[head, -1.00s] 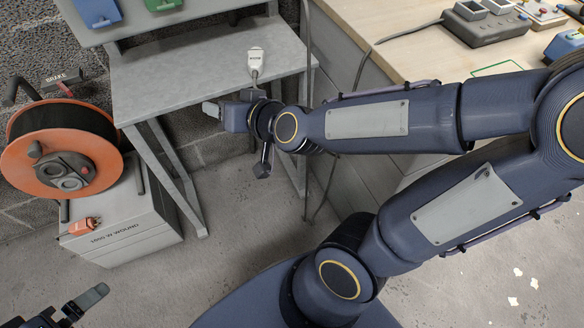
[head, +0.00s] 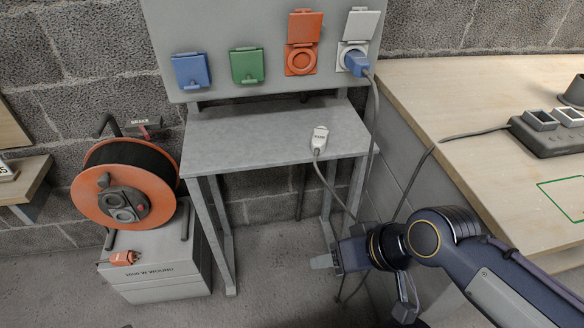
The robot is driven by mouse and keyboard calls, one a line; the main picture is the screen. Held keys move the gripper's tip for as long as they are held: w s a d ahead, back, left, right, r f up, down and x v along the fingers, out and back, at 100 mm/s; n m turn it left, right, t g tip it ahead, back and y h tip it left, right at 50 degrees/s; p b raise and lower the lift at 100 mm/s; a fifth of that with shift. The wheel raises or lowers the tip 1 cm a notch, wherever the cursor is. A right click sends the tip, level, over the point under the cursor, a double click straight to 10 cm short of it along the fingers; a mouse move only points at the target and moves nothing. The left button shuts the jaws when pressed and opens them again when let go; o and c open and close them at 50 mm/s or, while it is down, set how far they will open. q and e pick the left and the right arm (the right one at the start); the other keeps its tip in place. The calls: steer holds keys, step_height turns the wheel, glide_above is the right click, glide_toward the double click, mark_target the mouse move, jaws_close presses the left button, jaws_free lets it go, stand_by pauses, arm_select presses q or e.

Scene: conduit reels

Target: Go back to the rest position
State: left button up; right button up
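My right gripper (head: 324,262) hangs low in the head view, in front of and below the right side of the grey shelf (head: 230,140). It points left, and its fingertips overlap from this angle, so I cannot tell how far apart they are. Nothing shows in it. My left gripper is out of view. A blue plug (head: 357,65) sits at the white-lidded socket (head: 361,25) on the panel. A white plug (head: 320,136) lies on the shelf with its cable over the front edge. An orange plug (head: 126,258) lies on the grey box under the cable reel (head: 112,205).
The socket panel (head: 215,20) also has closed blue (head: 192,71) and green (head: 247,66) lids and an open orange socket (head: 302,60). A wooden bench (head: 470,90) at right carries a dark control box (head: 548,136).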

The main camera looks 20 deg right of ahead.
step_height(320, 180, up, 30)
steer(key=p, duration=2.9)
steer(key=shift+r, duration=0.1)
